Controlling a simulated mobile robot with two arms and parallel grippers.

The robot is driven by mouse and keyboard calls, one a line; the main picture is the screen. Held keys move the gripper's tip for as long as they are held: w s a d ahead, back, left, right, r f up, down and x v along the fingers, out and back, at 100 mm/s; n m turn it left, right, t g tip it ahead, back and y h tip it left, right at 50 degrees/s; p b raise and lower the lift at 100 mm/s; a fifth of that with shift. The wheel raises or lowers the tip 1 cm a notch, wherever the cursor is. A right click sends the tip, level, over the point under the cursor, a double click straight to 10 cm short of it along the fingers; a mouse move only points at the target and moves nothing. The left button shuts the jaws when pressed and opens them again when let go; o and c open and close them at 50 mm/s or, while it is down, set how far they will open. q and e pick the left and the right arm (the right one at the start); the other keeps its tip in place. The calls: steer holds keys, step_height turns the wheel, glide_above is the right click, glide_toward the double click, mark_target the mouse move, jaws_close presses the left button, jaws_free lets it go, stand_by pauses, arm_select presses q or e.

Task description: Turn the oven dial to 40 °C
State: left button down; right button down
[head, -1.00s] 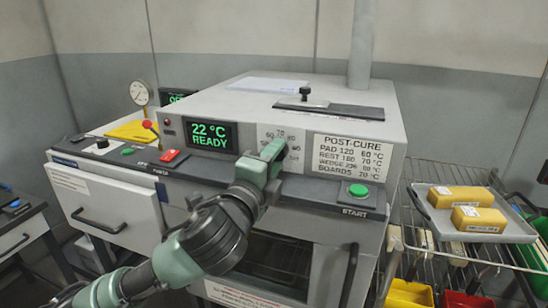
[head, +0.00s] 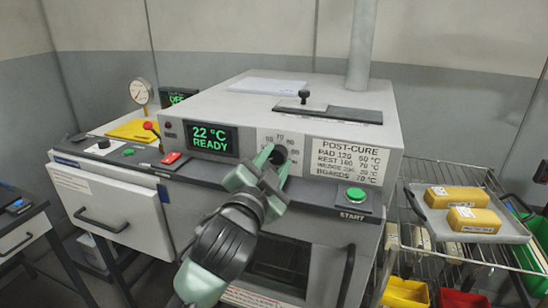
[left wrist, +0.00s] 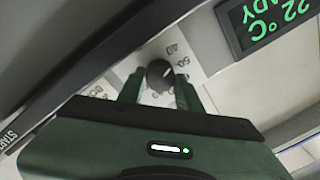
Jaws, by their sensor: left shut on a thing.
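The oven dial (head: 279,155) is a dark round knob on a white scale on the oven's front panel, with numbers printed around it. My left gripper (head: 273,162) is shut on the dial, one finger on each side. In the left wrist view the dial (left wrist: 159,73) shows between the fingertips of the left gripper (left wrist: 158,88). The gripper hides part of the scale, and I cannot read the dial's setting surely. The oven display (head: 211,139) reads 22 °C READY in green. My right gripper is not in view.
A POST-CURE label (head: 347,158) is right of the dial. A green START button (head: 356,194) sits on the ledge below it. A red switch (head: 171,157) is at the left. A wire rack with a tray (head: 432,214) of yellow blocks stands at the right.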

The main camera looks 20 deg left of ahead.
arm_select(q)
steer(key=shift+r+n, duration=0.2)
steer(key=shift+n, duration=0.7)
steer(key=shift+p, duration=0.3)
steer(key=c, duration=0.9)
jaws_free()
steer(key=shift+c, duration=0.2)
steer(key=shift+w+f, duration=0.1)
steer(key=s+p, duration=0.2)
steer(key=s, duration=0.5)
steer(key=shift+s+f+p, duration=0.2)
steer(key=shift+s+p, duration=0.15)
steer(key=shift+s, duration=0.05)
steer(key=shift+f, duration=0.1)
